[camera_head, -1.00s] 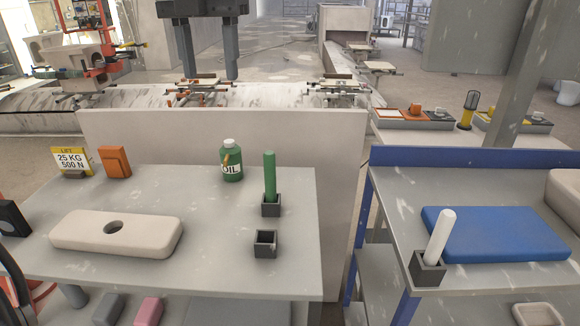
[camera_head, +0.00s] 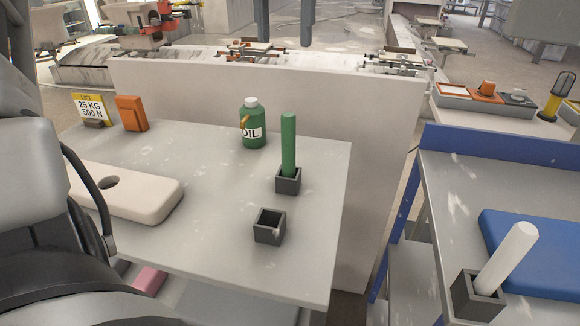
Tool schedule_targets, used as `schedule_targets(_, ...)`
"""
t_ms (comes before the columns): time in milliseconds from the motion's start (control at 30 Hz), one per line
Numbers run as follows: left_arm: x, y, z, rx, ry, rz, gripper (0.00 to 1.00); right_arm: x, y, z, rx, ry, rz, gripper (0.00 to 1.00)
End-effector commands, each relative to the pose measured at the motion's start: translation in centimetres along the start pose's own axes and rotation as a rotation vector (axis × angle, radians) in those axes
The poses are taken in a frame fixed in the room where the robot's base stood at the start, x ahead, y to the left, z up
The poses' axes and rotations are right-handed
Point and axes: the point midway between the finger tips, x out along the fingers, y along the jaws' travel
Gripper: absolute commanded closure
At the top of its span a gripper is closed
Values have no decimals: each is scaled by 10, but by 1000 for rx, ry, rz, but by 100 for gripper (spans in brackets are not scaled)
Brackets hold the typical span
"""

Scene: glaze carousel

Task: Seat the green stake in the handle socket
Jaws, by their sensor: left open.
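The green stake (camera_head: 288,143) stands upright in a dark square holder (camera_head: 288,181) on the grey table. A second dark square holder (camera_head: 269,227), in front of it, is empty. A pale rounded block (camera_head: 140,192) with a round hole lies at the table's left, partly hidden by my arm. No label shows which opening is the handle socket. My left gripper (camera_head: 62,235) is at the left edge, very close to the camera, open and well left of the stake; its fingertips are not clear among the grey and black arm parts. My right gripper is out of view.
A green oil bottle (camera_head: 252,128), an orange block (camera_head: 131,113) and a yellow weight sign (camera_head: 91,108) stand at the table's back. A pale wall (camera_head: 370,170) rises behind. On the right bench, a white stake (camera_head: 508,255) leans in a dark holder (camera_head: 478,297) near a blue pad (camera_head: 540,250).

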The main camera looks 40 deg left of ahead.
Motion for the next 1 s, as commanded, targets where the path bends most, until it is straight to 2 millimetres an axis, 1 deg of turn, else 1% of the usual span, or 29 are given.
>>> schedule_targets(33,16,0,0,0,-1,0,51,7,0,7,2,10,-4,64)
schedule_targets(267,38,0,0,1,1,0,51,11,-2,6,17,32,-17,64)
schedule_targets(367,53,0,0,2,4,-1,51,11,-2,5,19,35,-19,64)
schedule_targets(600,104,0,0,1,4,0,51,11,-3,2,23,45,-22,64)
schedule_targets(700,121,0,0,1,4,0,51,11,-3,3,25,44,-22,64)
schedule_targets(800,131,0,0,0,2,-1,51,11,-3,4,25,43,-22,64)
schedule_targets(967,140,-1,1,1,0,0,51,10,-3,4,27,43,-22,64)
schedule_targets(1000,144,-2,1,1,2,0,51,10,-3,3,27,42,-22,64)
